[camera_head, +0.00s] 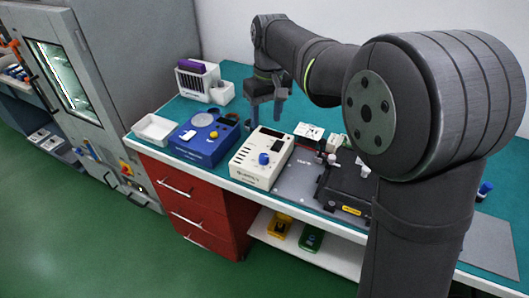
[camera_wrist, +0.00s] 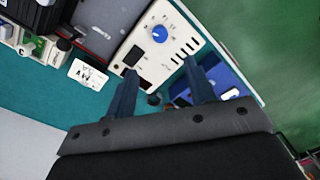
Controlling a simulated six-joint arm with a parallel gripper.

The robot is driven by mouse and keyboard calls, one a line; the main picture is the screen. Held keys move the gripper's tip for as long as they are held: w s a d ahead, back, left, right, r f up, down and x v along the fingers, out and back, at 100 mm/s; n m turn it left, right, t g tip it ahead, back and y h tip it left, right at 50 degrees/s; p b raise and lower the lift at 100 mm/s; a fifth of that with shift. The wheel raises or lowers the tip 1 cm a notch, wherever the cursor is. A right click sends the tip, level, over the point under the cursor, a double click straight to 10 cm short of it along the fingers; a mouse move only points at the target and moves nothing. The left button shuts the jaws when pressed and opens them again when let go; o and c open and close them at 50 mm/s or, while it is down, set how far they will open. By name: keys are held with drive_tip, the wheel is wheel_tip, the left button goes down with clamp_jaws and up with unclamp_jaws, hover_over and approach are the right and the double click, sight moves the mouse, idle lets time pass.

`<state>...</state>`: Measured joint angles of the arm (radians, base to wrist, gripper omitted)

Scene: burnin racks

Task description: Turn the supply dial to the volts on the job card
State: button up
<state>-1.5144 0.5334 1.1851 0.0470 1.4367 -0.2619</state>
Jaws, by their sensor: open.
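The supply is a cream box (camera_head: 262,157) on the bench, with a round blue dial (camera_head: 264,158) on its sloped front panel. The wrist view shows the same dial (camera_wrist: 159,34) beyond my fingertips, with a dark display and a row of dark slots on the panel. My gripper (camera_head: 266,120) is open and empty, above and behind the supply; nothing touches the dial. In the wrist view, its two fingers (camera_wrist: 160,68) are spread apart. A small white card (camera_wrist: 88,75) with dark marks lies behind the supply; I cannot read it or tell whether it is the job card.
A blue instrument box (camera_head: 205,138) stands left of the supply, with a white tray (camera_head: 155,129) beyond it. A grey plate (camera_head: 297,180) and black equipment (camera_head: 345,187) are close on the right. A white rack (camera_head: 197,80) stands at the back. Teal bench top shows behind the supply.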

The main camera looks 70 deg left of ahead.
sight(264, 156)
drive_tip(key=f, duration=1.3)
drive_tip(key=shift+s+d+f, duration=0.1)
drive_tip(key=shift+s+f, duration=0.15)
drive_tip(key=shift+s, duration=0.05)
drive_tip(key=shift+c, duration=0.4)
drive_tip(key=c, duration=0.9)
